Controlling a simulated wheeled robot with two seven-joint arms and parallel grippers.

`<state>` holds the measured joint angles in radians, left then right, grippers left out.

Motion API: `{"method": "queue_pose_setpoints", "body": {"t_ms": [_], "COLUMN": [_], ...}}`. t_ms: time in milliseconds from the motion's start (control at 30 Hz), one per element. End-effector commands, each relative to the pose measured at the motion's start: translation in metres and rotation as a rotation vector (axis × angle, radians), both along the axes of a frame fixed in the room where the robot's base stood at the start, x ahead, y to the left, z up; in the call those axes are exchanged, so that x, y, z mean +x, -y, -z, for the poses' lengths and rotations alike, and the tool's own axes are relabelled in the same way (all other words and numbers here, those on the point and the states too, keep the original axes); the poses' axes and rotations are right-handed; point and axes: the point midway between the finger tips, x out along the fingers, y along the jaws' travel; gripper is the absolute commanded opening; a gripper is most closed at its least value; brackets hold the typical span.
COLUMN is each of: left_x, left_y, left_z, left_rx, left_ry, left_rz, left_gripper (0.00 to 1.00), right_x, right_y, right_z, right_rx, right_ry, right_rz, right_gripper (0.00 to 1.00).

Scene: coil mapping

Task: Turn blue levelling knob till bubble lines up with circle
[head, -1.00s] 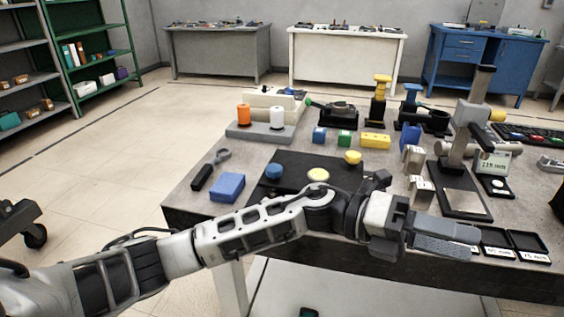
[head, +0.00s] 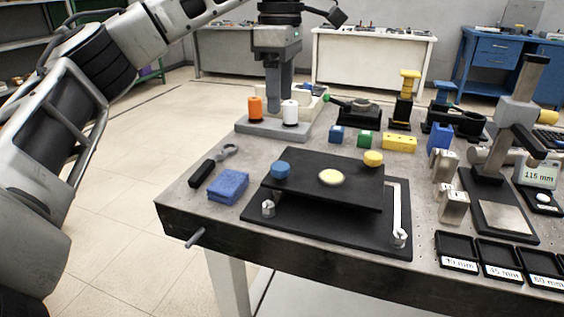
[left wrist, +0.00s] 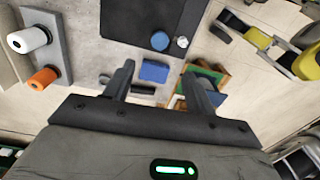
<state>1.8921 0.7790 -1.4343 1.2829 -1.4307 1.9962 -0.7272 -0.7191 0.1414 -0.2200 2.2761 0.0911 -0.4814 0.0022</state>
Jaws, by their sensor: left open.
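The blue levelling knob (head: 281,171) sits on the left corner of a black tilting plate (head: 322,193) above a black base. It also shows in the left wrist view (left wrist: 160,41). A yellow knob (head: 373,158) sits on the plate's far right corner. The round pale-yellow bubble level (head: 331,177) is at the plate's middle; its bubble and circle are too small to tell apart. My left gripper (head: 281,100) is open and empty, pointing down above the back left of the table, apart from the blue knob. Its two fingers show in the left wrist view (left wrist: 160,80). My right gripper is not in view.
An orange spool (head: 255,108) and a white spool (head: 290,112) stand on a grey base near my left gripper. A blue sponge-like block (head: 228,186) lies left of the plate. Small trays (head: 457,252) and a stand (head: 497,150) are at the right.

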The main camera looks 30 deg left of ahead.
Motion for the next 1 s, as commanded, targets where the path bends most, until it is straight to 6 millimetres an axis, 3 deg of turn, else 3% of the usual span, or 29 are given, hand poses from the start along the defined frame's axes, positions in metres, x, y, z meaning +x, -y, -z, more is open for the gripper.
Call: {"method": "queue_pose_setpoints", "body": {"t_ms": [200,500,700,1000], "left_x": [-0.001,-0.002,-0.002,-0.002], "left_y": [0.000,0.001,0.001,0.002], "left_z": [0.052,0.110,0.130,0.135], "left_rx": [-0.002,-0.002,-0.003,-0.004], "left_ry": [-0.002,-0.001,0.002,0.002], "left_rz": [-0.001,-0.001,-0.001,-0.001], "left_gripper": [0.56,0.56,0.56,0.56], "right_x": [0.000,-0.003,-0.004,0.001], "right_y": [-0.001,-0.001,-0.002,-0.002], "right_z": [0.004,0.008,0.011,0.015], "right_rx": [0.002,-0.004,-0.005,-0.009], "right_ry": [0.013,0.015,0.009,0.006], "right_rz": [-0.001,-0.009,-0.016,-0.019], "right_gripper": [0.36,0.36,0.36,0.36]}}
